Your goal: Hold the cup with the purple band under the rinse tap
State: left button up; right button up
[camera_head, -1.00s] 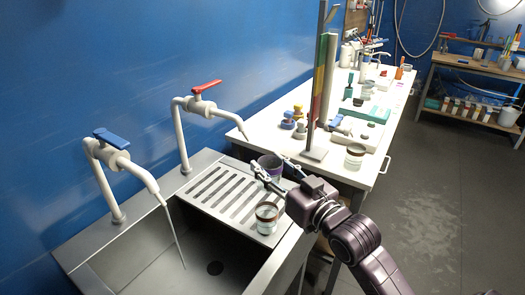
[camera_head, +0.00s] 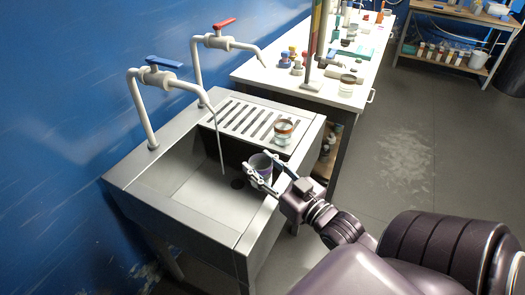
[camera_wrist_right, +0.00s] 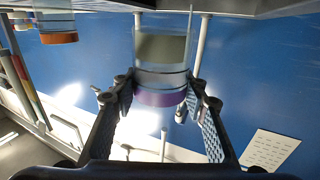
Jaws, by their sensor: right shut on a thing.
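The cup with the purple band (camera_head: 260,163) is held in my right gripper (camera_head: 265,170) over the right side of the sink basin. In the right wrist view the gripper (camera_wrist_right: 162,88) has one finger on each side of the clear cup (camera_wrist_right: 160,75), near its purple band. The blue-handled tap (camera_head: 170,80) runs a thin water stream (camera_head: 220,145) into the basin. The cup is to the right of the stream, apart from it. The red-handled tap (camera_head: 222,43) shows no water. My left gripper is not in view.
A cup with a brown band (camera_head: 283,132) stands on the slotted drainboard (camera_head: 240,112) behind my gripper. The sink's front rim (camera_head: 190,232) borders the basin. A white bench (camera_head: 270,80) with bottles and jars stands beyond the sink.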

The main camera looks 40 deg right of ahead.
aim_at(251, 164)
jog(key=w, duration=0.1)
jog(key=w+a, duration=0.1)
jog(key=shift+w+a, duration=0.1)
jog(key=shift+w, duration=0.2)
jog(key=shift+w+a+b, duration=0.35)
jog(key=shift+w+b, duration=0.1)
jog(key=shift+w, duration=0.25)
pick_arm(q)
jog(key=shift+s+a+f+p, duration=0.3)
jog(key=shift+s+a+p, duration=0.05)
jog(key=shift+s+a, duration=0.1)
pick_arm(e)
jog(key=w+a, duration=0.2)
jog(key=w, duration=0.4)
jog(key=shift+w+a, duration=0.35)
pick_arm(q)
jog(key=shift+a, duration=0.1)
pick_arm(e)
jog(key=shift+r, duration=0.1)
dwell(3.0)
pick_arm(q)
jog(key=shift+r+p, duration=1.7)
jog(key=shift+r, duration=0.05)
pick_arm(e)
jog(key=shift+s+d, duration=0.85)
jog(key=shift+s, duration=1.15)
jog(key=shift+s+d, duration=0.8)
jog(key=shift+s, duration=1.2)
jog(key=shift+s+d, duration=0.85)
jog(key=shift+s, duration=1.15)
